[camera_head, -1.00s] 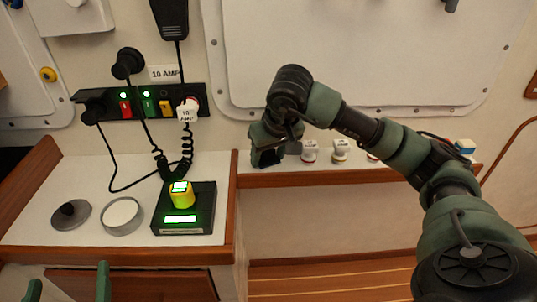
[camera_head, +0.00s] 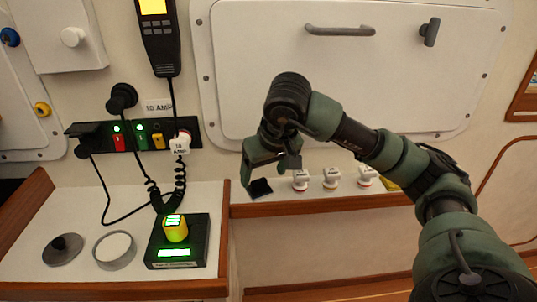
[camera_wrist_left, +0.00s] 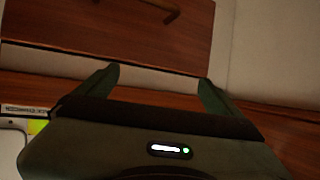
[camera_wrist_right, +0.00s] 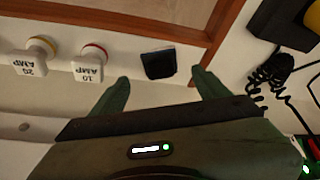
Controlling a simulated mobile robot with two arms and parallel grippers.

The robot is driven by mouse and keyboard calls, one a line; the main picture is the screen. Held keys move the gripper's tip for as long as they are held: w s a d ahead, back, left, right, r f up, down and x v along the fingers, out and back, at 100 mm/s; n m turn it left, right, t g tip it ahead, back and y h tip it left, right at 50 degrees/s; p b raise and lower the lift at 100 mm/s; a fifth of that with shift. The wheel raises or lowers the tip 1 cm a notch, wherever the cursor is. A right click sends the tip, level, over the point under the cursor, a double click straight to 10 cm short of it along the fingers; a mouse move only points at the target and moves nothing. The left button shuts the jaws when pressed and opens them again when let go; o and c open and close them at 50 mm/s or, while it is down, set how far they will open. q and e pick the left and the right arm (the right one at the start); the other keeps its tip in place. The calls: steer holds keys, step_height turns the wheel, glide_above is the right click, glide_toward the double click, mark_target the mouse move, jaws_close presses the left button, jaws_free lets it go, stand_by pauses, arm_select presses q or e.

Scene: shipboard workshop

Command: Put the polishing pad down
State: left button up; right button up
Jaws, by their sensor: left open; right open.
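The black square polishing pad (camera_head: 260,188) lies on the white narrow shelf near its left end. It also shows in the right wrist view (camera_wrist_right: 160,65), lying between the lines of my fingers, just beyond their tips. My right gripper (camera_head: 268,168) is open and empty just above the pad, apart from it. Its two spread fingers (camera_wrist_right: 161,80) show in the right wrist view. My left gripper (camera_wrist_left: 159,76) is open and empty in front of a wooden drawer front; it is out of the head view.
Several white-handled fuses, including a red-banded one (camera_head: 300,180) and a yellow-banded one (camera_head: 331,178), stand on the shelf right of the pad. A wooden lip (camera_head: 320,207) edges the shelf. Left is a counter with a black lit scale (camera_head: 180,252) and round dish (camera_head: 115,250).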

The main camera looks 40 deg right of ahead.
arm_select(q)
steer(key=s+a+f+g+y+p, duration=0.1)
steer(key=s+a+f+g, duration=0.1)
steer(key=s+f+g, duration=0.2)
steer(key=shift+s+a+f, duration=0.15)
steer(key=shift+s+f, duration=0.65)
steer(key=shift+s, duration=0.05)
arm_select(e)
steer(key=v, duration=0.6)
